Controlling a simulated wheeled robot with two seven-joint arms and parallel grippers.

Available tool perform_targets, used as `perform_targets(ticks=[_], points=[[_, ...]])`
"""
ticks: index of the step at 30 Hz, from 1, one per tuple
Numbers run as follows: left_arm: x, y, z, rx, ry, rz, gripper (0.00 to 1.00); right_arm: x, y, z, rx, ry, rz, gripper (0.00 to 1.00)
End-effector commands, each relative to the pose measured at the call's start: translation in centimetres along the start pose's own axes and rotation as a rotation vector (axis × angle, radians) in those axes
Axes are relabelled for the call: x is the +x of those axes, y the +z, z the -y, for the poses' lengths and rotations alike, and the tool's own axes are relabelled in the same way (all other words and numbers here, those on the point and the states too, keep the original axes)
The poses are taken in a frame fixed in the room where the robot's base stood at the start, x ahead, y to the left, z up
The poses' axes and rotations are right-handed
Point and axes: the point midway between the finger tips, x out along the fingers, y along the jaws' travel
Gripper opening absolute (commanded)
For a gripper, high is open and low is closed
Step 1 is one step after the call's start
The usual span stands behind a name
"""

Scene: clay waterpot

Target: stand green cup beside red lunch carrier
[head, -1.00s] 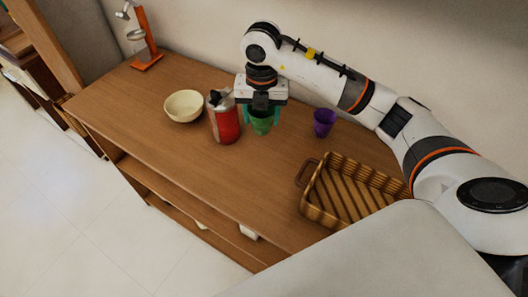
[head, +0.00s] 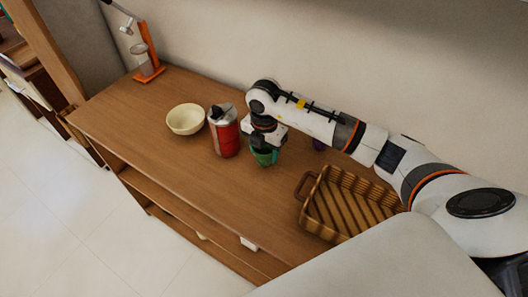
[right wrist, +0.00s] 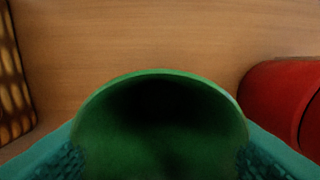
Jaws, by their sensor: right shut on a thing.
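The red lunch carrier (head: 228,141), with a grey and black top, stands upright on the wooden table. My right gripper (head: 264,149) is shut on the green cup (head: 265,158), just right of the carrier. A narrow gap seems to separate cup and carrier. Whether the cup's base touches the table is hard to tell. In the right wrist view the open mouth of the green cup (right wrist: 160,130) sits between my teal fingers, and the red carrier (right wrist: 282,100) lies to the right, apart from the cup. My left gripper is out of view.
A cream bowl (head: 186,120) stands left of the carrier. A purple cup (head: 319,145) is mostly hidden behind my right arm. A wicker basket (head: 316,217) stands at the right. An orange stand (head: 147,60) is at the far left corner. The table in front of the carrier is clear.

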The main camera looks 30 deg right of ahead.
Motion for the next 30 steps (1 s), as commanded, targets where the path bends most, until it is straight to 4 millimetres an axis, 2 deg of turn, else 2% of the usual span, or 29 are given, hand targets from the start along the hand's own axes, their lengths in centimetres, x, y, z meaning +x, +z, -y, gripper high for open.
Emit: perform_targets(ticks=[4, 14, 15, 18, 26, 30], points=[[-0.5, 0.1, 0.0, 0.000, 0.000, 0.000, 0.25, 1.6, 0.1, 0.0, 0.000, 0.000, 0.001, 0.34], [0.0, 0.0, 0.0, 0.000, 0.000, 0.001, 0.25, 2.1, 0.0, 0.0, -0.001, 0.000, 0.000, 0.34], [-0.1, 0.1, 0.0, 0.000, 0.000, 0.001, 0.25, 2.0, 0.0, 0.0, -0.001, 0.000, 0.000, 0.59], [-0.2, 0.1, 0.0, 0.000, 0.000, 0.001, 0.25, 2.0, 0.0, 0.0, -0.001, 0.000, 0.000, 0.75], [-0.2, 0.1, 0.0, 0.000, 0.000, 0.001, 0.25, 2.0, 0.0, 0.0, -0.001, 0.000, 0.000, 0.78], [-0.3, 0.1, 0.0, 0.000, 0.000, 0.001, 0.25, 1.3, 0.0, 0.1, -0.001, -0.002, -0.001, 0.78]])
